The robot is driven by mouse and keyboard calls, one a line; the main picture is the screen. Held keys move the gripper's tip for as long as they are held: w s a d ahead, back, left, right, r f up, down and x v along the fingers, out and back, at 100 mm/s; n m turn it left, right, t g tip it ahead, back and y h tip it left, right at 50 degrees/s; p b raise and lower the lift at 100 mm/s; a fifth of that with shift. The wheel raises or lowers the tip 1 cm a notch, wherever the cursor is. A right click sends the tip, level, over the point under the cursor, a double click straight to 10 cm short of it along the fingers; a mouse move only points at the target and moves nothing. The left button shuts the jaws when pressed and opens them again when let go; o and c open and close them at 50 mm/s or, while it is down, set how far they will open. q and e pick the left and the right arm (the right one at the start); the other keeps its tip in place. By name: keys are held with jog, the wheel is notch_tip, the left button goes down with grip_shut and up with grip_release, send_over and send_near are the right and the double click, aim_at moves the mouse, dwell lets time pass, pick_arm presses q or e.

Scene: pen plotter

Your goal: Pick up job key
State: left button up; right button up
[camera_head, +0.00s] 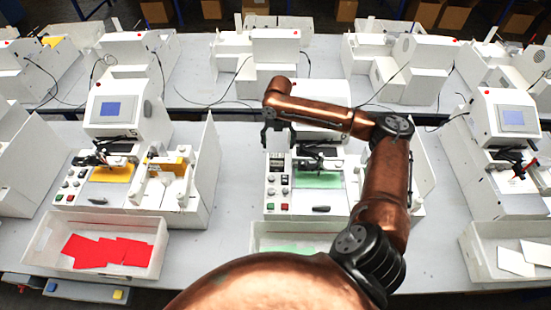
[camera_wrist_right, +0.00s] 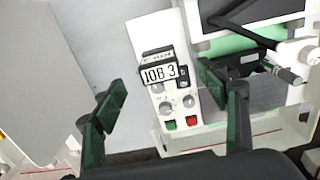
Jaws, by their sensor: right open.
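The job key is a dark block with a white label reading "JOB 3" (camera_wrist_right: 160,74). It sits at the top of the white control panel (camera_wrist_right: 175,100) of the middle plotter, above its knobs and buttons. My right gripper (camera_wrist_right: 160,95) is open, with one dark green finger on each side of the key in the wrist view. I see no finger touching the key. In the head view the right gripper (camera_head: 276,134) hangs over the upper end of that panel, and the key is too small to make out clearly. My left gripper is not in view.
The middle plotter's green sheet (camera_head: 318,180) lies right of the panel. A plotter with a yellow sheet (camera_head: 112,174) stands left, behind a bin (camera_head: 42,240) of red cards. Another plotter (camera_head: 505,150) stands right. Bare table (camera_head: 235,200) lies between the left and middle plotters.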

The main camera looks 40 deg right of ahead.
aim_at(277, 155)
jog(key=f, duration=0.2)
jog(key=f+p, duration=0.1)
jog(key=f, duration=0.1)
jog(key=a+f+p, duration=0.1)
jog(key=f, duration=0.2)
jog(key=shift+s, duration=0.35)
jog(key=shift+f, duration=0.4)
jog(key=c, duration=1.2)
jog(key=shift+r, duration=0.1)
